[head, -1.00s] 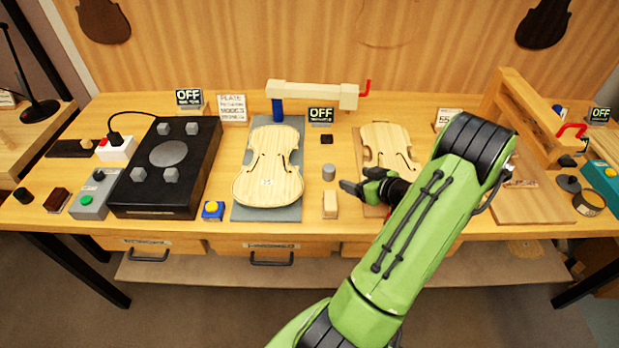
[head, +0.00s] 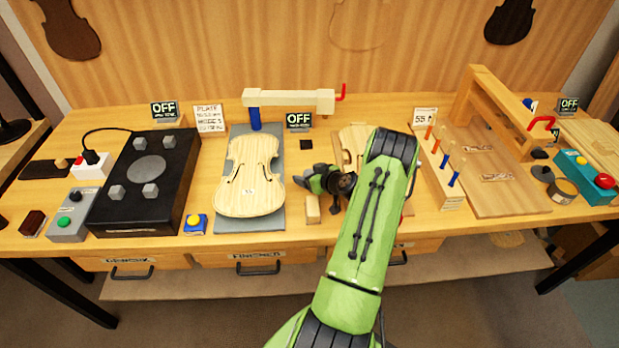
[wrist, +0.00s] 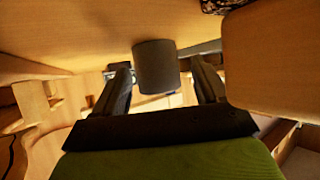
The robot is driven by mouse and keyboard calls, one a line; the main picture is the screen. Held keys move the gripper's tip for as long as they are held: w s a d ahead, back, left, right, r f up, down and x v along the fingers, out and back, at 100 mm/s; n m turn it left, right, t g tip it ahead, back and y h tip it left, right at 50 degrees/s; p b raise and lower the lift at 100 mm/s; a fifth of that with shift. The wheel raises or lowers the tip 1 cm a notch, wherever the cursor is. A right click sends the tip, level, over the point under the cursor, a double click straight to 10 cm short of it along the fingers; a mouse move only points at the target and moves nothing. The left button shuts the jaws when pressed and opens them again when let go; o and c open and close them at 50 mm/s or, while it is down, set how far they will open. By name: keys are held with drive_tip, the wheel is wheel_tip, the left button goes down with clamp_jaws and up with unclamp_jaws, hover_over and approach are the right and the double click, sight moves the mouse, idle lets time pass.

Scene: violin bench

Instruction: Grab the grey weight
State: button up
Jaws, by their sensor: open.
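The grey weight (wrist: 155,66) is a short, plain cylinder. In the wrist view it shows between the two dark fingers of my gripper (wrist: 163,78), with a gap visible on each side. The fingers are open and neither appears to touch it. In the head view my gripper (head: 304,178) is low over the bench, right of the pale violin plate on its grey mat. The weight is largely hidden there behind the gripper and cannot be made out clearly.
A small wooden block (head: 312,210) stands just in front of my gripper. The violin plate (head: 250,180) lies to its left, and another plate (head: 353,138) is partly behind my arm. A rack with chisel-like tools (head: 440,178) stands right.

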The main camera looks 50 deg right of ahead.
drive_tip(key=shift+s, duration=0.1)
drive_tip(key=c, duration=1.4)
drive_tip(key=shift+r, duration=0.1)
drive_tip(key=shift+r, duration=0.1)
